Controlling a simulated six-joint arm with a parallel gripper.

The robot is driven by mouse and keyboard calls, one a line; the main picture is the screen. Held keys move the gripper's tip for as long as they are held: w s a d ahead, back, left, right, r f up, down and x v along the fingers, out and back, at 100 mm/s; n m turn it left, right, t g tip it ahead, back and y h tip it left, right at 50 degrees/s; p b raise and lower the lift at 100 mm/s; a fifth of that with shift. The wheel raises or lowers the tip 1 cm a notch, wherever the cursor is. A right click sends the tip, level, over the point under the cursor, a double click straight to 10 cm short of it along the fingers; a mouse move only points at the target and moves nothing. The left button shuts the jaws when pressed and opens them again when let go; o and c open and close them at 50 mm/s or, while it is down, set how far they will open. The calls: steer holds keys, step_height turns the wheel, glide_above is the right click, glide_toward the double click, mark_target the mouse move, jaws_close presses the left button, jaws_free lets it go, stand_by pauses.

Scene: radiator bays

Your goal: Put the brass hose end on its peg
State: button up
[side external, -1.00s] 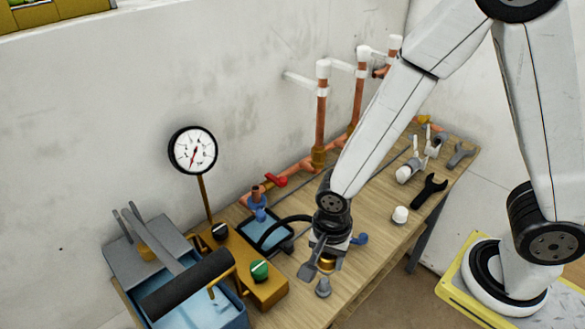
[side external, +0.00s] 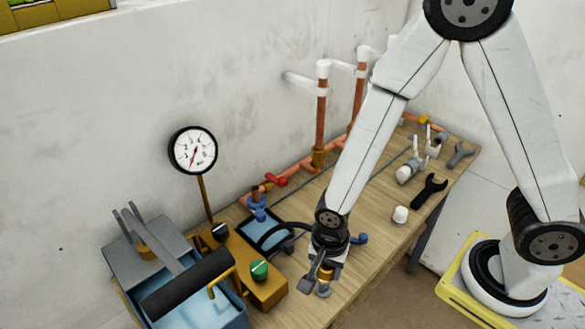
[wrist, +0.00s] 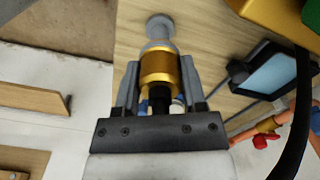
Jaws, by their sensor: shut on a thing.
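The brass hose end (wrist: 159,68) is gold-coloured and sits between the two grey fingers of my gripper (wrist: 160,78), which is shut on it. In the side view the brass end (side external: 326,274) shows under my gripper (side external: 325,266), low over the front edge of the bench. The grey peg (side external: 323,291) stands directly below it, mostly covered from above. In the wrist view the peg (wrist: 160,27) lines up with the far end of the brass piece. I cannot tell whether the two touch or whether the peg has entered.
A blue pump tank (side external: 200,305) and its brass-coloured block (side external: 268,290) with a green knob stand to the left. A black hose (side external: 292,225) arches behind my gripper. A white cap (side external: 400,214) and a black wrench (side external: 430,190) lie right. Copper pipes (side external: 320,125) rise behind.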

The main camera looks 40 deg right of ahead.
steer(key=shift+f, duration=1.25)
steer(key=shift+f, duration=1)
stand_by(0.3)
steer(key=o, duration=1.1)
steer(key=shift+r, duration=0.2)
steer(key=shift+r, duration=3.7)
